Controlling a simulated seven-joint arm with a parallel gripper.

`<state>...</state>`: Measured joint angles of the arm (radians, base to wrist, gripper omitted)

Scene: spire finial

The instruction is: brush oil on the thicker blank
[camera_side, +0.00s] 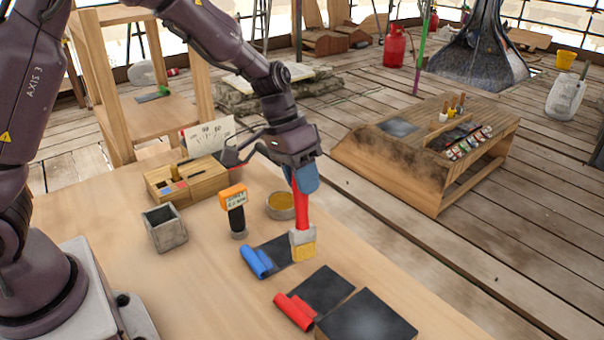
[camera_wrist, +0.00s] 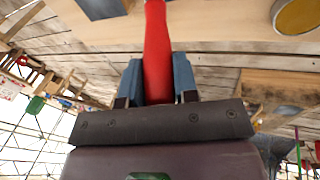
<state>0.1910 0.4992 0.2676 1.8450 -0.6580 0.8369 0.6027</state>
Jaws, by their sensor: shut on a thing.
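My gripper (camera_side: 303,182) is shut on the red handle of a brush (camera_side: 302,212). The handle also shows between the blue fingers in the wrist view (camera_wrist: 157,50). The brush hangs upright, with its yellow bristles low over the right edge of the dark blank with a blue roll (camera_side: 285,250); I cannot tell whether they touch it. A second dark blank, with a red roll (camera_side: 322,288), lies nearer the camera. I cannot tell which blank is thicker. A round dish of amber liquid (camera_side: 281,206) stands behind the brush, and in the wrist view (camera_wrist: 298,15).
A dark-topped block (camera_side: 366,318) sits at the front edge. An orange-headed gauge (camera_side: 235,208), a grey square cup (camera_side: 164,228) and a wooden box (camera_side: 187,180) stand to the left. A dial card (camera_side: 210,138) stands behind. A low wooden bench (camera_side: 440,150) is beyond the table.

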